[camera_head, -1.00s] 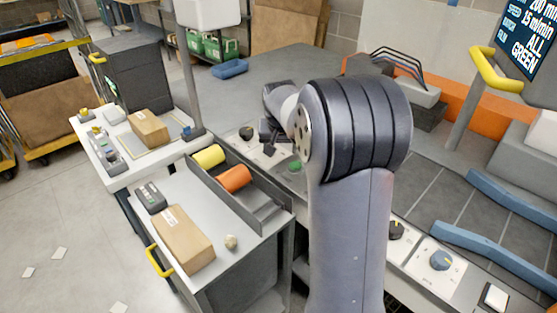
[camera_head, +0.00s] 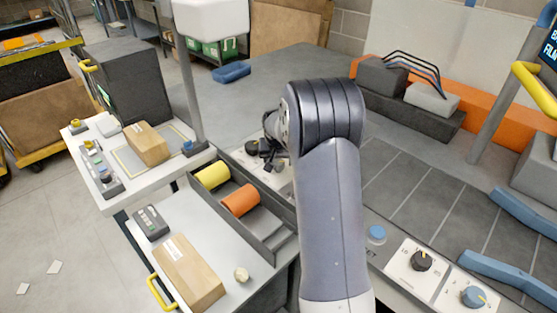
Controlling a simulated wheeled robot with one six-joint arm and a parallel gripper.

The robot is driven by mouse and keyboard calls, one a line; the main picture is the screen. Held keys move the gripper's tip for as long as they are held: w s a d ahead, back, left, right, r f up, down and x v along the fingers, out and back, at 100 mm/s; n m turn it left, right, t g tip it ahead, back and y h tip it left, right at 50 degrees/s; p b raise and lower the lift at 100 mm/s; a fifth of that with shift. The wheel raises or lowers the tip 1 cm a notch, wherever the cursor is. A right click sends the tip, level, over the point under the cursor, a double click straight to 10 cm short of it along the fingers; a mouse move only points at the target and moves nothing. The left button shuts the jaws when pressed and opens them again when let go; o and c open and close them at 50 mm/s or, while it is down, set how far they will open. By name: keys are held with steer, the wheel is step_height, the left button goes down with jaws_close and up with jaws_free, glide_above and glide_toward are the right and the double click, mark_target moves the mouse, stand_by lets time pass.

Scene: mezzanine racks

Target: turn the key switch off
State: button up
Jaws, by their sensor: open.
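My gripper (camera_head: 270,157) is small and dark in the head view, just left of my arm's big grey joint. It hangs low over the pale control panel (camera_head: 280,178) along the machine's front edge; its jaws are apart. A dark round knob-like control (camera_head: 251,146) sits on this panel, just left of the gripper. Whether it is the key switch, and how it is turned, I cannot tell. I cannot tell whether the gripper touches anything. My arm hides the middle of the panel.
Right of my arm are a blue button (camera_head: 376,234), a black dial (camera_head: 422,260) and a blue dial (camera_head: 473,296). At left, a grey tray (camera_head: 264,226) holds yellow and orange rolls. A cardboard box (camera_head: 188,273) lies on the cart. A grey post (camera_head: 190,90) stands behind.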

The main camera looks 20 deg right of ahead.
steer(key=c, duration=1)
steer(key=shift+n, duration=0.4)
steer(key=n+y, duration=0.1)
steer(key=n, duration=0.1)
steer(key=n+b, duration=0.1)
steer(key=shift+d+f+n+t+y+b, duration=0.1)
steer(key=shift+d+n+t+y+b, duration=0.1)
steer(key=shift+n+t+y+b, duration=0.15)
steer(key=n+y+b, duration=0.2)
steer(key=n, duration=0.2)
steer(key=shift+d+n, duration=0.1)
steer(key=shift+n, duration=0.25)
steer(key=n, duration=0.2)
steer(key=n+g+y+b, duration=0.1)
steer(key=n, duration=0.1)
steer(key=shift+g+y, duration=0.25)
steer(key=n, duration=0.2)
steer(key=n+g, duration=0.1)
steer(key=n, duration=0.1)
steer(key=shift+w+d+n+y, duration=0.1)
steer(key=shift+w+n+y, duration=0.05)
steer(key=shift+n+y, duration=0.15)
steer(key=shift+g, duration=0.3)
